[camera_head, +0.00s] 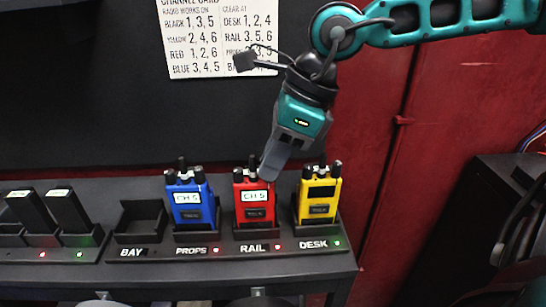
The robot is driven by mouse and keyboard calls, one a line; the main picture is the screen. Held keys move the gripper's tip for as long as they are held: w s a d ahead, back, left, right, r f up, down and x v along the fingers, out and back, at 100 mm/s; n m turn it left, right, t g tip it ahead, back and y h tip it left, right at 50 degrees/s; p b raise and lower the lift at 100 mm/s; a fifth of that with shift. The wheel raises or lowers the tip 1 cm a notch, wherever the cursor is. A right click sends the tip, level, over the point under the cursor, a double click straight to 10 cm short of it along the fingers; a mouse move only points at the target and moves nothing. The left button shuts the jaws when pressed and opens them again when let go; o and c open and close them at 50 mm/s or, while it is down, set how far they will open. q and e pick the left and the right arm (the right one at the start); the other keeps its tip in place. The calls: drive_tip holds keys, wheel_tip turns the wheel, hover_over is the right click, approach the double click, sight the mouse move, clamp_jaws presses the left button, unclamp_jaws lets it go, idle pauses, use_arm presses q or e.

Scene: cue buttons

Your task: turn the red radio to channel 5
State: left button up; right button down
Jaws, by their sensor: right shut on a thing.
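The red radio (254,213) stands upright in the charger slot labelled RAIL. Its white display reads CH 5. My right gripper (266,177) reaches down from above to the top right of the red radio, where its tip is shut on a knob. The gripper hides that knob and part of the radio's top. My left gripper is not in view.
The BAY slot (139,222) is empty. Dark packs (67,211) sit in a charger at left. A channel card (218,40) hangs behind.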

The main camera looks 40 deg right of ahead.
drive_tip(key=c, duration=1.1)
unclamp_jaws()
drive_tip(key=shift+r, duration=0.1)
drive_tip(key=p+v, duration=0.1)
drive_tip(key=v, duration=1.1)
drive_tip(key=shift+r+p, duration=0.3)
drive_tip(key=shift+r, duration=0.05)
drive_tip(key=shift+d, duration=0.1)
